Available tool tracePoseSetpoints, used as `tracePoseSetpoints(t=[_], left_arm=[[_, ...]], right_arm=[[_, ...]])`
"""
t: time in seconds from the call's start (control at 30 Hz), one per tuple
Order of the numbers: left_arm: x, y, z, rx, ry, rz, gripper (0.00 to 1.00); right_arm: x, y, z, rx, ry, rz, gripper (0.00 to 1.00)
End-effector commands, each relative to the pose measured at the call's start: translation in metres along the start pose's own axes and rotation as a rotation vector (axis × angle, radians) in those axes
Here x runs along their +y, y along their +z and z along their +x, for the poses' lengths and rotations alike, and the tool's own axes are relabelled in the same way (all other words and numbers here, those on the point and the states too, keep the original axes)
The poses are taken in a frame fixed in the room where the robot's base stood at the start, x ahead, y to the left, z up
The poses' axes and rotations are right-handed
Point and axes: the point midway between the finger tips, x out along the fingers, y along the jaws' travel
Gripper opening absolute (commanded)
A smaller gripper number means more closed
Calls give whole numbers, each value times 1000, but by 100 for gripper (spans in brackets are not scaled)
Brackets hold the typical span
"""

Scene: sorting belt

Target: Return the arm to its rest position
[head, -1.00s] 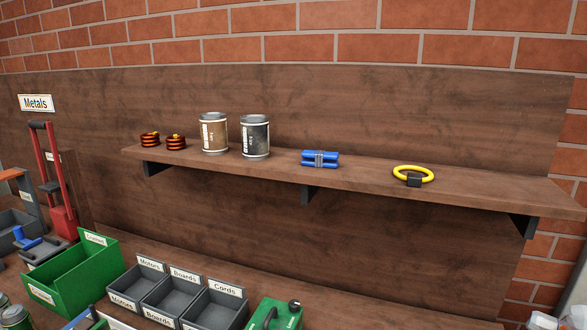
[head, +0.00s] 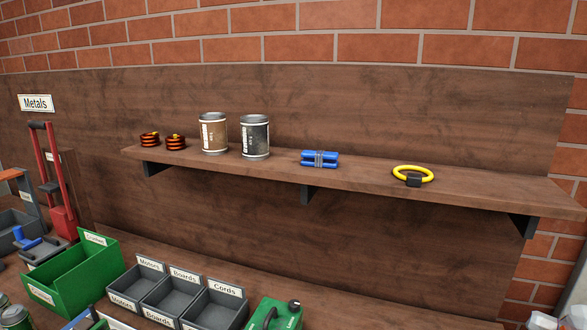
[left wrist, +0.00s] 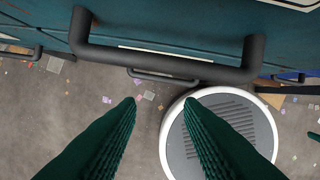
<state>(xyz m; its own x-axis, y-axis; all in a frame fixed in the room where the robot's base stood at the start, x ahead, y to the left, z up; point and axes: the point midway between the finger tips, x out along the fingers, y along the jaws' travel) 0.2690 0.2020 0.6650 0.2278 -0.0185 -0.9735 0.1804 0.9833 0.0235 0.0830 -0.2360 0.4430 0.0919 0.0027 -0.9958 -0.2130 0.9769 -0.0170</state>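My left gripper (left wrist: 158,102) shows in the left wrist view as two dark green ridged fingers. They are apart with nothing between them, so it is open and empty. It points down over a grey, littered floor (left wrist: 80,110). A dark bar handle (left wrist: 165,62) on a teal front (left wrist: 250,20) lies just ahead of the fingertips. I cannot tell whether they touch it. Neither gripper shows in the head view. My right gripper is out of sight.
A round white-rimmed disc (left wrist: 272,140) shows beyond the right finger. In the head view, a wooden shelf (head: 360,178) holds coils (head: 176,142), two cans (head: 255,138), a blue bundle (head: 320,158) and a yellow ring (head: 412,172). Below stand a green bin (head: 75,275) and small grey bins (head: 215,308).

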Motion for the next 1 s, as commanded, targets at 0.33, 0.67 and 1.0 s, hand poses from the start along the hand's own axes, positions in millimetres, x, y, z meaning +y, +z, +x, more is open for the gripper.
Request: tracePoseSetpoints(t=[0.33, 0.67, 1.0], left_arm=[[-7, -138, 144, 97, -10, 19, 34], [-7, -228, 173, 135, -13, 31, 34], [-7, -232, 173, 137, -13, 32, 34]], right_arm=[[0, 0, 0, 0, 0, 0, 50], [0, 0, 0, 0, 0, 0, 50], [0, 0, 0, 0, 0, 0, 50]])
